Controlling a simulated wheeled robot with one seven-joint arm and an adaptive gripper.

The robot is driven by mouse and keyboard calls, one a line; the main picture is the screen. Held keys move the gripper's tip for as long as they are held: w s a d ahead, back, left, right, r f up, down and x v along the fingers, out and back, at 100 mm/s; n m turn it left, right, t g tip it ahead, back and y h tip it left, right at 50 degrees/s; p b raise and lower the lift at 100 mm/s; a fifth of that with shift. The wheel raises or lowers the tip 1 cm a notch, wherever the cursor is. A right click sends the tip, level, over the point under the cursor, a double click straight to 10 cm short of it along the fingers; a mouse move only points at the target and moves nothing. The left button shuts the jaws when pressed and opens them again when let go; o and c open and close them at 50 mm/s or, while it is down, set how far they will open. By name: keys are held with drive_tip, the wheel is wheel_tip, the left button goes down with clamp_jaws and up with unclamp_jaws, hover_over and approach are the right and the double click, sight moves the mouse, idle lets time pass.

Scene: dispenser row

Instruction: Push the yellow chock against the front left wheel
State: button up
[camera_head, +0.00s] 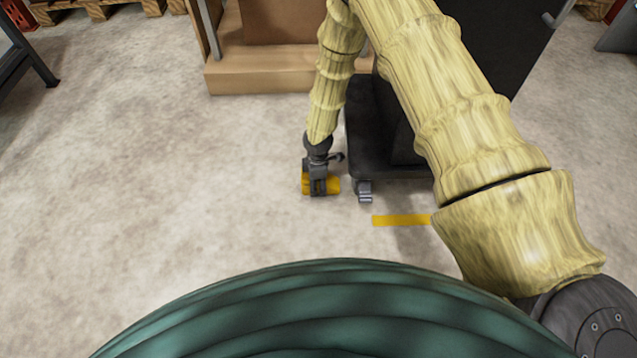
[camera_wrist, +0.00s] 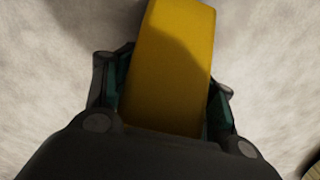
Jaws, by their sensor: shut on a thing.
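The yellow chock (camera_head: 333,186) is at floor level in the head view, just left of a small caster wheel (camera_head: 365,191) under the near left corner of a dark wheeled base (camera_head: 378,140). A gap of floor shows between chock and wheel. My gripper (camera_head: 319,190) points down over the chock and is shut on it. In the wrist view the chock (camera_wrist: 178,60) fills the space between both fingers of my gripper (camera_wrist: 165,95). Whether the chock touches the floor I cannot tell. My arm hides part of the base.
A yellow strip (camera_head: 401,220) lies on the floor right of the wheel. A wooden platform (camera_head: 265,76) stands behind, with pallets (camera_head: 100,8) at the back. A dark metal frame (camera_head: 25,60) stands far left. The concrete floor (camera_head: 170,180) on the left is clear.

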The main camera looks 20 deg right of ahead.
drive_tip(key=o, duration=1.3)
wheel_tip(320, 180, up, 12)
